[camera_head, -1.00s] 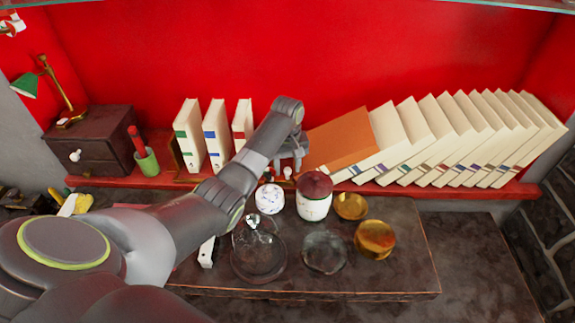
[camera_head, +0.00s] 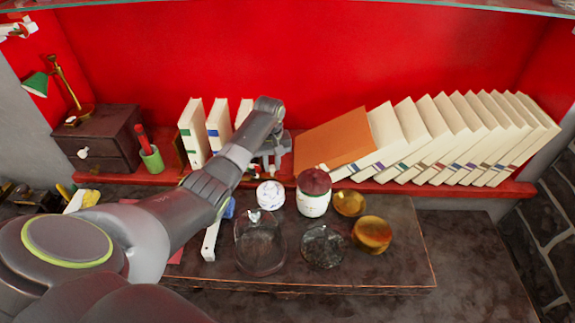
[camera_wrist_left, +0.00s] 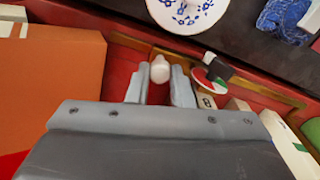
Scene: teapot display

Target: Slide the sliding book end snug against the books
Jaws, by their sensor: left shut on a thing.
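Several upright cream books (camera_head: 193,137) with coloured spine labels stand on the red shelf, the rightmost partly behind my left arm. My left gripper (camera_head: 268,166) is low at the shelf's front edge, just right of these books. In the left wrist view my left gripper (camera_wrist_left: 158,90) is shut on a white knob (camera_wrist_left: 160,68), which appears to belong to the sliding book end. The body of the book end is mostly hidden by the gripper, so I cannot tell whether it touches the books. My right gripper is not in view.
A leaning orange book (camera_head: 335,142) and a row of slanted cream books (camera_head: 440,135) fill the shelf to the right. A lidded jar (camera_head: 313,198), a white patterned pot (camera_head: 270,195), glass dishes (camera_head: 259,245) and amber bowls (camera_head: 372,234) stand on the table in front.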

